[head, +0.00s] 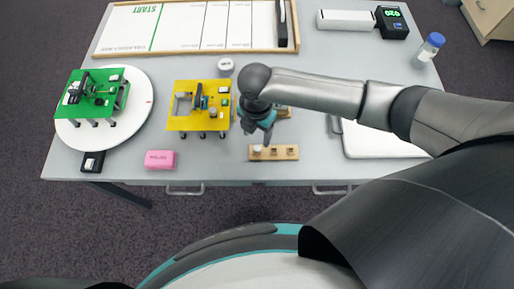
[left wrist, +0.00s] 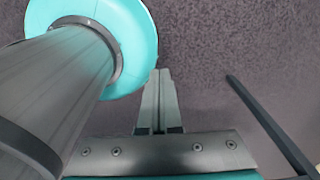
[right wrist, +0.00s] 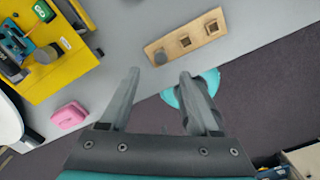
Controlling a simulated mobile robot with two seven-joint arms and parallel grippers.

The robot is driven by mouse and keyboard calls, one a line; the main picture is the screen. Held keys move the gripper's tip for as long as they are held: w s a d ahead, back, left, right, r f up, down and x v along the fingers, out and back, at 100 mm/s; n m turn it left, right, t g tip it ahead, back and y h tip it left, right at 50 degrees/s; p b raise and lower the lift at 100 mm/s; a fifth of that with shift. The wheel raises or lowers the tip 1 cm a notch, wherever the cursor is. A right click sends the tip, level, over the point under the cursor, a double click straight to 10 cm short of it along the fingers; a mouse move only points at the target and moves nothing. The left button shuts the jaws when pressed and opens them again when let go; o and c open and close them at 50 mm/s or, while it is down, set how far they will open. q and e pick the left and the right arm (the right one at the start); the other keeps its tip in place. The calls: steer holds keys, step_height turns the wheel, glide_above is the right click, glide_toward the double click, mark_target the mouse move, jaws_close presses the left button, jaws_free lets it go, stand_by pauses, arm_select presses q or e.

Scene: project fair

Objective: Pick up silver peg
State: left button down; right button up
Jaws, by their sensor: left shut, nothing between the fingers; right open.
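A small silver-grey peg (right wrist: 160,58) stands in the end hole of a wooden block (right wrist: 198,38); the block's other two holes look empty. In the head view the block (head: 285,153) lies near the table's front edge, with the pale peg top (head: 257,148) at its left end. My right gripper (right wrist: 160,75) is open and empty, with the peg in line between its fingertips. In the head view it (head: 266,138) hangs just over the block and partly hides it. My left gripper (left wrist: 160,72) is shut and empty over the dark floor; the head view does not show it.
A yellow board (head: 199,123) with parts, including a grey cylinder, stands left of the block. A pink eraser-like block (head: 160,159) and a white disc (head: 140,112) with a green board (head: 75,100) lie farther left. A white tray (head: 375,147) is on the right.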

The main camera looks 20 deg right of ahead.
mark_target(257, 148)
steer(key=shift+f, duration=1.2)
step_height(257, 148, down, 4)
steer(key=shift+d+f+b, duration=0.1)
steer(key=shift+f+b, duration=0.1)
steer(key=shift+b, duration=0.55)
steer(key=shift+f, duration=0.3)
arm_select(q)
steer(key=shift+w+f, duration=0.85)
steer(key=shift+w, duration=0.15)
steer(key=shift+s, duration=0.1)
arm_select(e)
steer(key=shift+c, duration=0.8)
arm_select(q)
steer(key=shift+s, duration=0.15)
arm_select(e)
jaws_close()
